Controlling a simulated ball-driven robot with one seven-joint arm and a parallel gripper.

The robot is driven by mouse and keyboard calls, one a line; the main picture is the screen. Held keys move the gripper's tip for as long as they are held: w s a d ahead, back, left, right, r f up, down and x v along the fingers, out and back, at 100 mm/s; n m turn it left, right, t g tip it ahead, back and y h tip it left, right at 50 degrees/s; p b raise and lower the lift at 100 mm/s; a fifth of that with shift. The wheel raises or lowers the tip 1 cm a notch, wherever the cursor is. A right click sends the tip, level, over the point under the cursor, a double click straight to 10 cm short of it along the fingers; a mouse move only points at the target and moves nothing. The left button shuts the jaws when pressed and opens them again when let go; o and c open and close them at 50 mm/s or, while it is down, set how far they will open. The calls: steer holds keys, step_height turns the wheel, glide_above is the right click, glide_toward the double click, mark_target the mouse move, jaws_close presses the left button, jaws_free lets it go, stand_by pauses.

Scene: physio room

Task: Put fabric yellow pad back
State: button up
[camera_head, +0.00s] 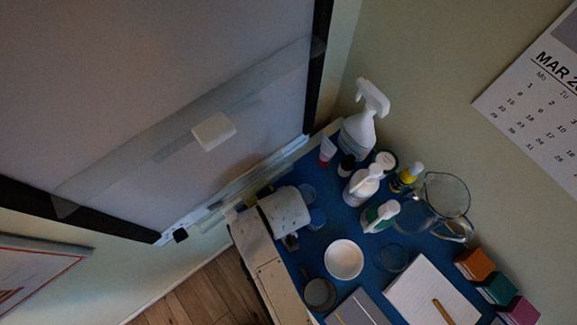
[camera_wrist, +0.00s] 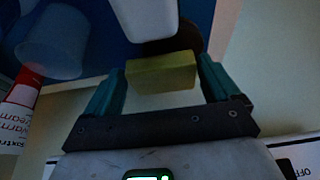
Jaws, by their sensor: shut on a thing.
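The yellow pad (camera_wrist: 162,73) is a small block in the wrist view. It sits between the two teal fingers of my gripper (camera_wrist: 161,75), which is shut on it. A blue surface and several containers show beyond it. In the head view a rounded white part of my arm is over the left edge of the blue table top (camera_head: 305,262). I cannot clearly make out the pad or the fingertips there.
Several bottles, including a white spray bottle (camera_head: 357,133), crowd the table's back corner beside a glass jug (camera_head: 446,194). A white bowl (camera_head: 344,259), a notepad (camera_head: 432,291) and orange (camera_head: 474,265), teal (camera_head: 497,288) and magenta (camera_head: 519,312) blocks stand nearer. A large board (camera_head: 150,90) rises at left.

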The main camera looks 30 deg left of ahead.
steer(key=w+d, duration=0.1)
steer(key=w, duration=0.1)
steer(key=w+d, duration=0.1)
steer(key=w, duration=0.5)
steer(key=shift+d+b, duration=0.3)
steer(key=shift+d, duration=0.1)
steer(key=shift+w+d, duration=0.2)
steer(key=shift+w, duration=0.3)
step_height(320, 180, down, 4)
steer(key=b, duration=0.4)
steer(key=shift+s+a+r, duration=0.1)
steer(key=shift+s+r, duration=0.05)
steer(key=shift+r, duration=0.1)
steer(key=o, duration=0.8)
steer(key=shift+c, duration=0.2)
steer(key=v, duration=1.2)
